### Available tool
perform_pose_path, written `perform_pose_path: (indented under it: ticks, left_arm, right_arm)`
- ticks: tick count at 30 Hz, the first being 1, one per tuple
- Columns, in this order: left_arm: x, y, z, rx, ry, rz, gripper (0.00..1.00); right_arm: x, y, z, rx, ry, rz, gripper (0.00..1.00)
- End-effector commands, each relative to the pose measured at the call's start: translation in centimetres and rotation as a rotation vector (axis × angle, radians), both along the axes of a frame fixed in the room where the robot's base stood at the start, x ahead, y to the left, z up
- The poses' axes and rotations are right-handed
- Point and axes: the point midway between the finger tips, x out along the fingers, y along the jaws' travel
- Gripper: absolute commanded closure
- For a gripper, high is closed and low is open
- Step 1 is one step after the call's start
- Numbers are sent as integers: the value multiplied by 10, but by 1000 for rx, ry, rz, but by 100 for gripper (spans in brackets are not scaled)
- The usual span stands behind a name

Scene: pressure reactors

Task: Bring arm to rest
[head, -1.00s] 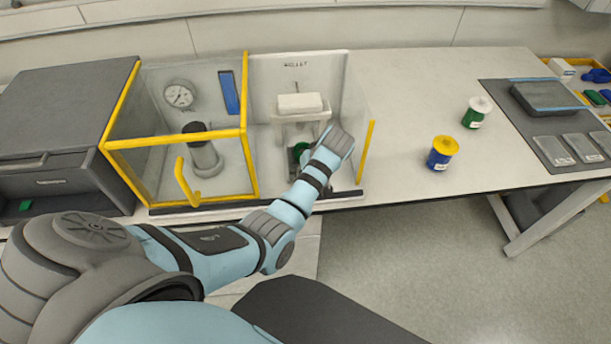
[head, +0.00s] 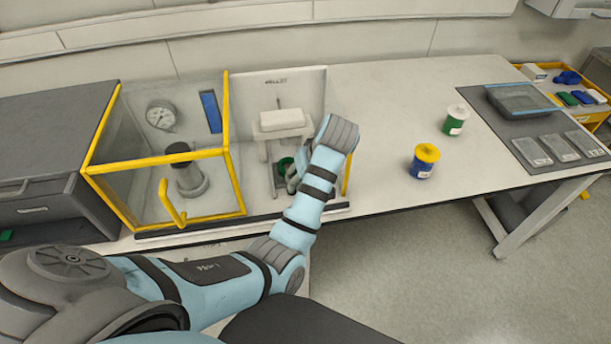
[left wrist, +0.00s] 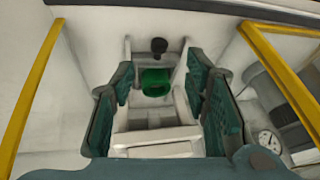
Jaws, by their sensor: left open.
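My left arm reaches from the lower left to the front of the pellet press bay in the head view. My left gripper (head: 295,178) is mostly hidden behind my own wrist there. In the left wrist view the gripper (left wrist: 160,105) is open, its dark green-grey fingers spread wide with nothing held. Beyond the fingers is the white press (left wrist: 160,118), with a green cup-like part (left wrist: 156,82) inside its frame. That green part (head: 285,165) also shows beside the gripper in the head view. My right gripper is not in view.
A yellow-framed clear enclosure (head: 228,110) with a gauge (head: 161,115) stands left of the press. A yellow-lidded blue jar (head: 424,163) and a white-lidded green jar (head: 455,121) stand to the right. A grey mat (head: 500,118) lies farther right. Bench space between press and jars is clear.

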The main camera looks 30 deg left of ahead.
Motion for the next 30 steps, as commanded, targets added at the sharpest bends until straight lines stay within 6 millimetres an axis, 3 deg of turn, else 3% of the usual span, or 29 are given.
perform_pose_path:
  ticks: [6,20,23,27,30]
  left_arm:
    - [-4,-7,17,1,1,0,58]
    - [-8,-5,10,-1,6,-11,58]
    - [-31,6,-20,-14,24,-72,58]
    - [-91,23,-72,-32,46,-243,58]
    - [-133,30,-92,-38,54,-376,58]
  right_arm:
    - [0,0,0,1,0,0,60]
    - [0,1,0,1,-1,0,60]
    - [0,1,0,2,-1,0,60]
    - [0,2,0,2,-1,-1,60]
    - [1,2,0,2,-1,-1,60]
